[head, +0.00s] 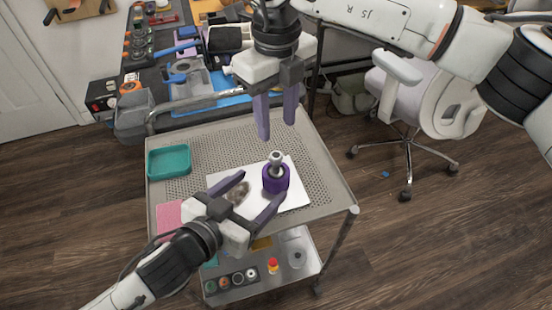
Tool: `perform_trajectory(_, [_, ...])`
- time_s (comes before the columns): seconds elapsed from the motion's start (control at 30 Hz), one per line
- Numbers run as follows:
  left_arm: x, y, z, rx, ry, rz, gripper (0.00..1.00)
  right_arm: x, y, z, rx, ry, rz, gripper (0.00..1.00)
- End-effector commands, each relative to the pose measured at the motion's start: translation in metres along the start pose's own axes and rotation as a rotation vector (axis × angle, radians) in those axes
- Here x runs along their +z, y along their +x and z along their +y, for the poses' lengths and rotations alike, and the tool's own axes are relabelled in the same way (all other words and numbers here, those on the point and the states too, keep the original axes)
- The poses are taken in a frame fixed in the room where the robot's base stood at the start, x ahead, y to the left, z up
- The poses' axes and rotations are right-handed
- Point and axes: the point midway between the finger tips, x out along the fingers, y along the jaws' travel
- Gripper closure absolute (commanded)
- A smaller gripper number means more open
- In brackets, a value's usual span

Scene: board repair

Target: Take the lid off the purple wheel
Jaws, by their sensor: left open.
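The purple wheel (275,183) stands upright on a white board (299,196) on the cart's top. A grey metal knob-like piece (276,158), which looks like its lid, rises from its top. My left gripper (263,186) is open; its fingers spread to the left of the wheel, one tip close to the wheel's lower side. I cannot tell whether that tip touches it. My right gripper (277,131) is open and empty, pointing down above the grey lid, with a gap between them.
A small brownish item (238,193) lies on the board between my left fingers. A teal tray (169,161) and a pink sheet (169,214) are at the cart's left. The perforated cart top (318,172) is clear at right. A cluttered workbench stands behind; an office chair (408,125) stands at right.

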Motion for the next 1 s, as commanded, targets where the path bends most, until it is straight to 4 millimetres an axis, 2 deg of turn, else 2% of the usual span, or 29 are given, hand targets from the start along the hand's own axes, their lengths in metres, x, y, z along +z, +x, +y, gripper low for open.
perform_trajectory(0.3, [-0.002,0.055,0.000,-0.001,0.000,0.002,0.28,0.000,0.000,0.001,0.003,-0.002,-0.001,0.61])
perform_trajectory(0.5, [-0.001,0.083,0.000,-0.001,0.000,0.000,0.28,0.000,0.000,0.001,0.004,-0.002,-0.001,0.61])
perform_trajectory(0.7, [0.000,0.094,0.000,0.000,0.001,-0.001,0.28,0.000,0.000,0.001,0.004,-0.002,-0.001,0.61])
perform_trajectory(0.97, [0.000,0.095,0.000,0.000,0.000,-0.001,0.28,0.000,0.000,0.001,0.004,-0.003,-0.001,0.61])
perform_trajectory(1.0, [0.000,0.094,0.000,0.000,0.000,-0.001,0.35,0.000,0.000,0.001,0.004,-0.003,-0.001,0.61])
